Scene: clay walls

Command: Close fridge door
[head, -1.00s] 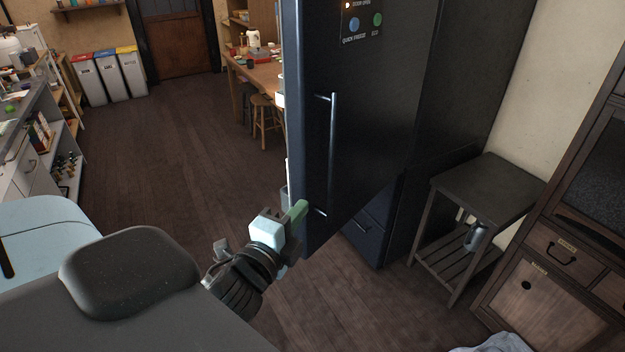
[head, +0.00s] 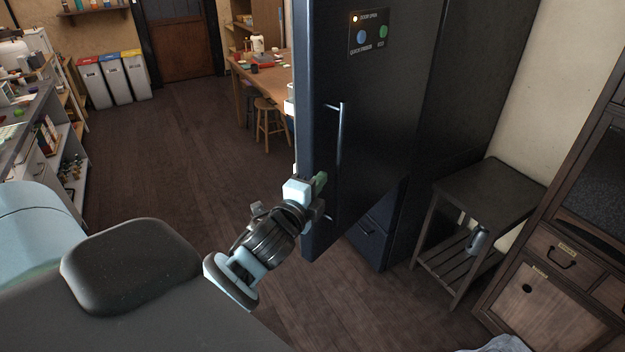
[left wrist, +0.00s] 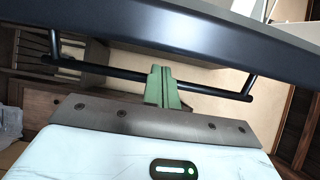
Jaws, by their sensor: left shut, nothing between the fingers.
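The dark blue fridge door (head: 375,120) stands open, swung out from the fridge body (head: 462,90). A long vertical bar handle (head: 340,145) is on its front face. My left gripper (head: 320,184) is shut and empty, with its green fingers by the door's front face, beside the lower part of the handle. In the left wrist view the shut fingers (left wrist: 161,84) overlap the handle bar (left wrist: 105,74), which runs across the picture beside the door (left wrist: 200,38). I cannot tell whether they touch it. My right gripper is not in view.
A dark side table (head: 487,190) stands right of the fridge, beside a wooden cabinet (head: 555,280). A lower fridge drawer (head: 372,238) shows under the door. A wooden table (head: 265,75) and stool (head: 268,115) stand behind. Floor to the left is clear.

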